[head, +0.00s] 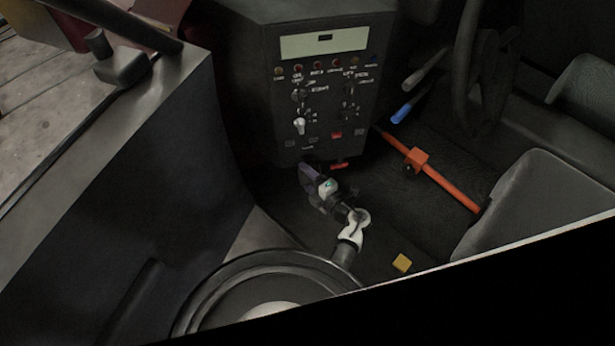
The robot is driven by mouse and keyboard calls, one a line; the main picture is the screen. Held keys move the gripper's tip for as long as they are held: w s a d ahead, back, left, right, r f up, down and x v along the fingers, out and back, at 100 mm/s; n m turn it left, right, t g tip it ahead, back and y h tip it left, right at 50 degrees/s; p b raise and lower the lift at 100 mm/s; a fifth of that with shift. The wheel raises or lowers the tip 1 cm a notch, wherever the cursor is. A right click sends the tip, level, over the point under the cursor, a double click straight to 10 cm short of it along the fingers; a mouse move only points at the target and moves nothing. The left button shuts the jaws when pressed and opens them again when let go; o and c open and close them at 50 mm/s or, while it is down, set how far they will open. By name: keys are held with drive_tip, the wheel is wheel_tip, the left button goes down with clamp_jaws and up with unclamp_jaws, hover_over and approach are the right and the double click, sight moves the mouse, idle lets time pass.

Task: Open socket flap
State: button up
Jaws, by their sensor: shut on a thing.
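The grey control console (318,90) stands at top centre. A small red piece (339,165) sticks out at its lower edge; it may be the socket flap, but it is too small to be sure. My gripper (312,172) is at the console's lower edge, just left of the red piece. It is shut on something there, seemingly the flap. The fingertips and their contact are dark and partly hidden by my wrist. How far the flap stands open cannot be told.
An orange bar (447,187) with an orange block (415,159) runs right of my arm. A blue-tipped lever (401,113) stands beside the console. A yellow block (402,262) lies on the dark floor. A grey seat (540,200) is at right. A pale-topped wall (130,150) is at left.

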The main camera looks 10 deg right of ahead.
drive_tip(key=shift+w+a+r, duration=0.1)
drive_tip(key=shift+w+r, duration=0.1)
drive_tip(key=shift+r, duration=0.3)
drive_tip(key=shift+c, duration=0.5)
drive_tip(key=shift+s+f, duration=0.1)
drive_tip(key=shift+f, duration=0.1)
drive_tip(key=shift+s+d+f+b, duration=0.95)
drive_tip(key=shift+s+d+f, duration=0.25)
drive_tip(key=shift+s+f, duration=0.55)
drive_tip(key=shift+s+d+f+b, duration=0.95)
drive_tip(key=shift+s+d+f, duration=0.35)
drive_tip(key=shift+s, duration=0.75)
drive_tip(key=shift+s+d+f+b, duration=0.95)
drive_tip(key=shift+s+d+f, duration=0.2)
drive_tip(key=shift+s+f, duration=0.6)
drive_tip(key=shift+s+r, duration=0.15)
drive_tip(key=shift+s, duration=0.05)
drive_tip(key=b+v, duration=0.2)
drive_tip(key=v, duration=1.1)
drive_tip(key=shift+s+d, duration=0.2)
drive_tip(key=shift+s, duration=0.15)
drive_tip(key=shift+r, duration=0.15)
